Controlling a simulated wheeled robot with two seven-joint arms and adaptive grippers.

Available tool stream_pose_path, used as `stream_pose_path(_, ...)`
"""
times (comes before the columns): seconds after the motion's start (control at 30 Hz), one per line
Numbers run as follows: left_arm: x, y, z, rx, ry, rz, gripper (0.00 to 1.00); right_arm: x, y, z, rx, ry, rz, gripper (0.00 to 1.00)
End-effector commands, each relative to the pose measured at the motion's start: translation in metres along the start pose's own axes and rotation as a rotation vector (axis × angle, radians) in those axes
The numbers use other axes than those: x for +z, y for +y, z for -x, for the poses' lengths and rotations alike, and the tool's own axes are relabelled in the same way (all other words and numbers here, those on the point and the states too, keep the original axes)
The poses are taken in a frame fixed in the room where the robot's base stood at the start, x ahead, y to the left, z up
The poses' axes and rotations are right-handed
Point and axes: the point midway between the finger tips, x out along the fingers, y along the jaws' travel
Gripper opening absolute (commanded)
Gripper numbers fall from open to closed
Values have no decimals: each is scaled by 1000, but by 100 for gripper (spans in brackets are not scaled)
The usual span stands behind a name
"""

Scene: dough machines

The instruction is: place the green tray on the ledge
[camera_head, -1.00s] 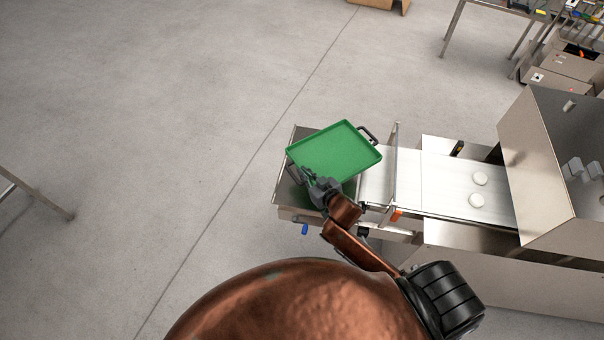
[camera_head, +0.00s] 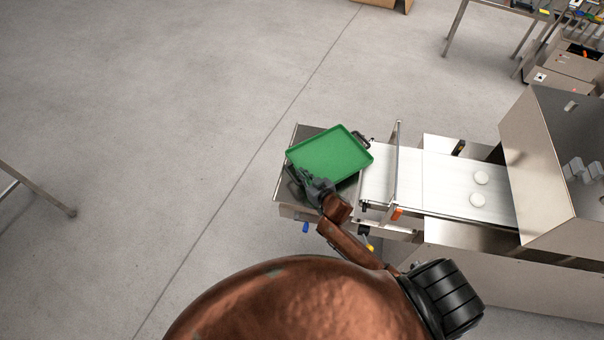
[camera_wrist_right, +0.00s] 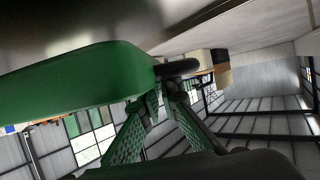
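The green tray (camera_head: 330,152) is a shallow rectangle, turned at an angle over the metal ledge (camera_head: 300,133) at the left end of the conveyor. It covers much of the ledge, and I cannot tell whether it touches it. My right gripper (camera_head: 306,180) is at the tray's near-left edge, shut on its dark handle. In the right wrist view the green tray (camera_wrist_right: 75,82) fills the left side, and the handle (camera_wrist_right: 178,67) is at the fingertips of the right gripper (camera_wrist_right: 165,92). The tray's far handle (camera_head: 361,138) is free. My left gripper is out of view.
The white conveyor belt (camera_head: 440,185) runs right from the ledge and carries two pale dough rounds (camera_head: 478,188). A metal frame (camera_head: 394,165) stands upright across the belt near the tray. A steel machine housing (camera_head: 545,145) stands at the right. The floor left of the ledge is clear.

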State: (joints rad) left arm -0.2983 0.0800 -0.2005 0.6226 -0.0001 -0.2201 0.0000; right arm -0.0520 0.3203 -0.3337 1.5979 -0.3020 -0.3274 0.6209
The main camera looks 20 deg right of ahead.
Motion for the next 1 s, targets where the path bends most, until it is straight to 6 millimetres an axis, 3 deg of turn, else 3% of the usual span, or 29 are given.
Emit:
stream_pose_path(0.37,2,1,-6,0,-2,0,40,8,0,-4,1,2,1,0)
stream_pose_path(0.67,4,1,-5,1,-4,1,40,9,0,-4,0,0,0,22)
stream_pose_path(1.0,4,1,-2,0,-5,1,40,4,0,-2,0,0,1,22)
